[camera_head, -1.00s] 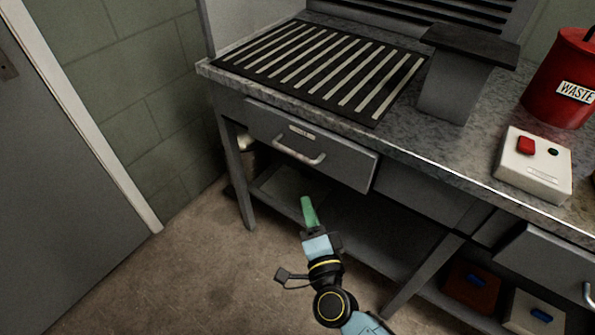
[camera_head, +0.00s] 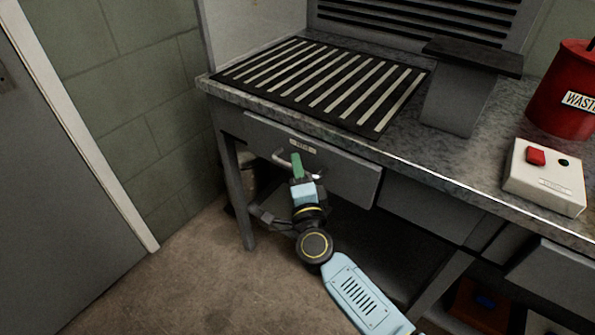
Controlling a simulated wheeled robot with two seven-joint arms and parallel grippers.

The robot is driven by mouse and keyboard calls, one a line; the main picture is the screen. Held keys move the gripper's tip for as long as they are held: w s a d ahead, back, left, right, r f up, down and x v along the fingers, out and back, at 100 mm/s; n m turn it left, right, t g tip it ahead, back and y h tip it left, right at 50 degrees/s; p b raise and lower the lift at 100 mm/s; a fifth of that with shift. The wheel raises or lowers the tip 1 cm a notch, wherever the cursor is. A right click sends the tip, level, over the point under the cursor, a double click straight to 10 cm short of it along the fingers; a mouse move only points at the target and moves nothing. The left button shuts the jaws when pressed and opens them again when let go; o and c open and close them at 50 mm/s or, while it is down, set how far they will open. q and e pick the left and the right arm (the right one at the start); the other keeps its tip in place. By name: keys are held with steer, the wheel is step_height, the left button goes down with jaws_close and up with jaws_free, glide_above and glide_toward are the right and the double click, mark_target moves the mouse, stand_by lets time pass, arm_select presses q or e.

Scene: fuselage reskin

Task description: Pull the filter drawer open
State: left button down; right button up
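The filter drawer (camera_head: 347,177) is a grey drawer front under the left part of the bench, with a small label and a pale bar handle (camera_head: 279,158). Its front stands slightly proud of the bench frame. My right gripper (camera_head: 297,163) is at the handle, its green finger overlapping the middle of the bar. Only one green finger shows clearly, and I cannot tell whether the fingers are closed on the bar. The gripper hides part of the handle. My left gripper is not in view.
The grey stone bench (camera_head: 410,160) carries a slotted black grille (camera_head: 325,85), a grey stand (camera_head: 460,100), a white box with a red button (camera_head: 545,178) and a red waste bin (camera_head: 568,90). A bench leg (camera_head: 237,190) stands left of the drawer. Floor (camera_head: 190,270) is clear at left.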

steer(key=shift+w, duration=0.2)
jaws_close()
steer(key=shift+s, duration=0.1)
